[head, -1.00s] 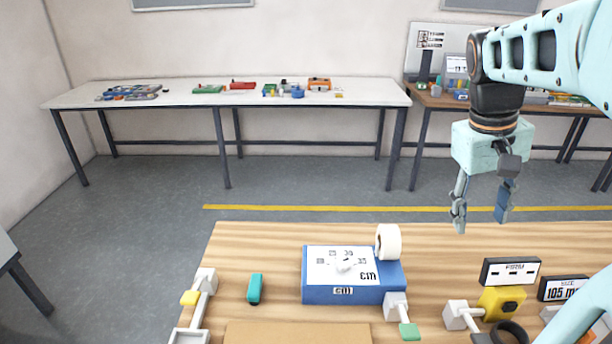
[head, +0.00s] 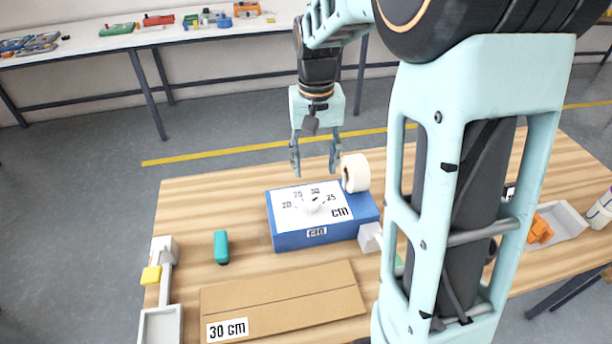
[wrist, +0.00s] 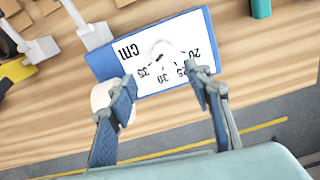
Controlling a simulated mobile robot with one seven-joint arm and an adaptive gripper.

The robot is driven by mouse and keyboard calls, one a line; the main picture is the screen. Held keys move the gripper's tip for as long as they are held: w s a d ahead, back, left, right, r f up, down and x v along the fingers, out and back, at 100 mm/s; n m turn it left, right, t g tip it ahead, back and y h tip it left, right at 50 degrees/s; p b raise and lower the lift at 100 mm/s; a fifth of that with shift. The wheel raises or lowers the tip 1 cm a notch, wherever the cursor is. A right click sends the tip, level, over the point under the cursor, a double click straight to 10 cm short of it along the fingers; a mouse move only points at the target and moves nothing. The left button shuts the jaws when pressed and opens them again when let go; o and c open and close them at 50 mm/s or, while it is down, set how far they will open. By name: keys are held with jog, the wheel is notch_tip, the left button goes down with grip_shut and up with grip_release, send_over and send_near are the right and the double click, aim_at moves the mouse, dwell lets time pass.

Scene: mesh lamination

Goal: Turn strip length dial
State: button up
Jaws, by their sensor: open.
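The strip length dial (head: 313,203) is a white knob on the white top face of a blue box (head: 295,240). The face reads 20, 25, 30, 35 and CM, and the knob's dark mark appears to point near 30. My gripper (head: 316,172) is open and empty, pointing down above the box's far side. In the wrist view the dial (wrist: 163,54) lies just beyond my open fingertips (wrist: 163,84), roughly centred between them and apart from them. A white tape roll (head: 355,172) stands at the box's back right corner, partly behind a finger in the wrist view.
A brown cardboard sheet (head: 283,303) labelled 30 cm lies in front of the box. A teal block (head: 221,246) and a grey fixture with a yellow tab (head: 151,275) are to the left. My arm hides much of the table's right side.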

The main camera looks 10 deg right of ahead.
aim_at(312, 201)
jog(key=f, duration=1.1)
jog(key=shift+a, duration=0.2)
jog(key=c, duration=1.1)
jog(key=shift+c, duration=0.2)
